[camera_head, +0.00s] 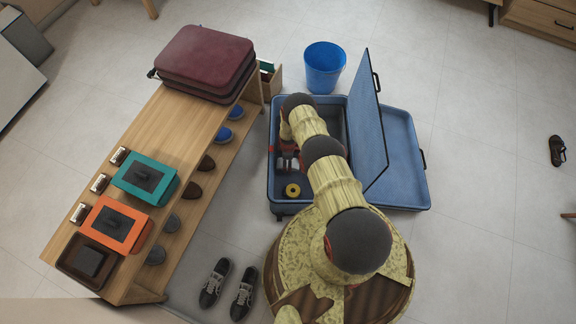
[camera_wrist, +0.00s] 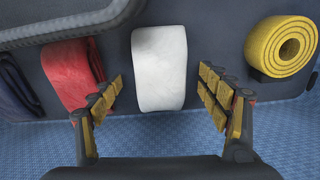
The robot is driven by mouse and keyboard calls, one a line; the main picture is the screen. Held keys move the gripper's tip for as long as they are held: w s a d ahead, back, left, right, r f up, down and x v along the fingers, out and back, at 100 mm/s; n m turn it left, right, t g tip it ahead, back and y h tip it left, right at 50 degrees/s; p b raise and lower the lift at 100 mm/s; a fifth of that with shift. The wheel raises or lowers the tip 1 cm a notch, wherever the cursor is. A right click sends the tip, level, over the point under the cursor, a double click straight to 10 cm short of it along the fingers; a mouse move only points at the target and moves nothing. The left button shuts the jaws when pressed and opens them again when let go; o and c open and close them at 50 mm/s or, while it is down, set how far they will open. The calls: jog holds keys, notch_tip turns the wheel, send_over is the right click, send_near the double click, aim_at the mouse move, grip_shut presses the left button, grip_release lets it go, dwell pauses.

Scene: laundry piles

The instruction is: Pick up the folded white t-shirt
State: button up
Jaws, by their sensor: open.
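The folded white t-shirt (camera_wrist: 159,62) lies in the dark-lined compartment of the open blue suitcase (camera_head: 404,165). My gripper (camera_wrist: 158,84) is open in the wrist view, with one finger on each side of the shirt's near part. A gap shows between the shirt and each finger, and nothing is held. In the head view my gripper (camera_head: 287,164) is low inside the left half of the suitcase. I cannot make out the shirt there, as my arm and gripper cover that area.
A red folded cloth (camera_wrist: 70,72) lies left of the shirt, with a dark blue cloth (camera_wrist: 18,84) beyond it. A yellow roll (camera_wrist: 283,47) lies right. The suitcase's upright divider (camera_head: 368,120) stands right of my arm. A wooden bench (camera_head: 175,125) stands left.

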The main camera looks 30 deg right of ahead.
jog(key=c, duration=0.3)
jog(key=c, duration=1.1)
jog(key=shift+r, duration=0.1)
